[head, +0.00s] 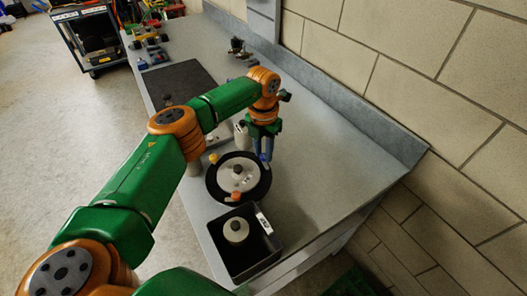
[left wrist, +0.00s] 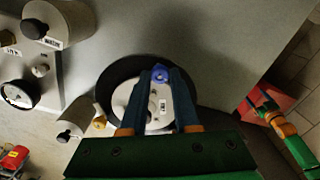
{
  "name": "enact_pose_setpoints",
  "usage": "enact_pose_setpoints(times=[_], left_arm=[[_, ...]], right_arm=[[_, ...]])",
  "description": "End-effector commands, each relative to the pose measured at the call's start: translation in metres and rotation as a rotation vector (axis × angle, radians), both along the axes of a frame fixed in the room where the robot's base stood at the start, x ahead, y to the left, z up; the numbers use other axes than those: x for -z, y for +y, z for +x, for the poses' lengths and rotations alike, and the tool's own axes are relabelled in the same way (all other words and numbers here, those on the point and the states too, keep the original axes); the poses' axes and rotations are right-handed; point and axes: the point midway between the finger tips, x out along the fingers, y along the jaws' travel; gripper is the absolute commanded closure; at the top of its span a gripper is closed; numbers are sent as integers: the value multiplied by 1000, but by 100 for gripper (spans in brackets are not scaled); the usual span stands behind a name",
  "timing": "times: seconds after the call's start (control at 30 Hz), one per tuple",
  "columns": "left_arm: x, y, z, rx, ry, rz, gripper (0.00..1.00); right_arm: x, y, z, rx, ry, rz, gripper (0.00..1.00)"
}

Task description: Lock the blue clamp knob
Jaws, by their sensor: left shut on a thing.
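The blue clamp knob (left wrist: 160,73) sits at the rim of a round pale metal lid (head: 235,173) with a black outer ring. My left gripper (head: 265,155) reaches down to that rim from above. In the left wrist view its two fingers (left wrist: 161,77) stand on either side of the blue knob, shut on it. In the head view the fingers largely hide the knob. An orange knob (head: 235,196) and a yellow knob (head: 214,158) sit elsewhere on the rim. A green and orange arm (left wrist: 284,128) shows at the right of the left wrist view; its fingers are unclear.
A black open bin (head: 216,232) with a pale round part (head: 236,230) stands at the bench's near end. A dark mat (head: 178,80) lies farther along. A block wall runs along the right. A dark cart (head: 88,35) stands at the back left.

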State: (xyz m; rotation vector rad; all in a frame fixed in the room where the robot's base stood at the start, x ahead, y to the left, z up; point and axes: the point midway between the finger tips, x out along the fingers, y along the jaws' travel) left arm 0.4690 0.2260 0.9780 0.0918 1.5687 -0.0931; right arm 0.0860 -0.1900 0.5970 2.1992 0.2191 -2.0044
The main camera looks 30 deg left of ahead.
Motion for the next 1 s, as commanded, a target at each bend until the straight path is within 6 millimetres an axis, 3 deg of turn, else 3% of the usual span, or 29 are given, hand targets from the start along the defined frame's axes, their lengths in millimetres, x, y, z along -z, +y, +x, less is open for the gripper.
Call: enact_pose_setpoints(times=[1.0], left_arm=[[0, 0, 1, 955, -3, 1, 100]], right_arm=[[19, 2, 0, 1, 1, 3, 10]])
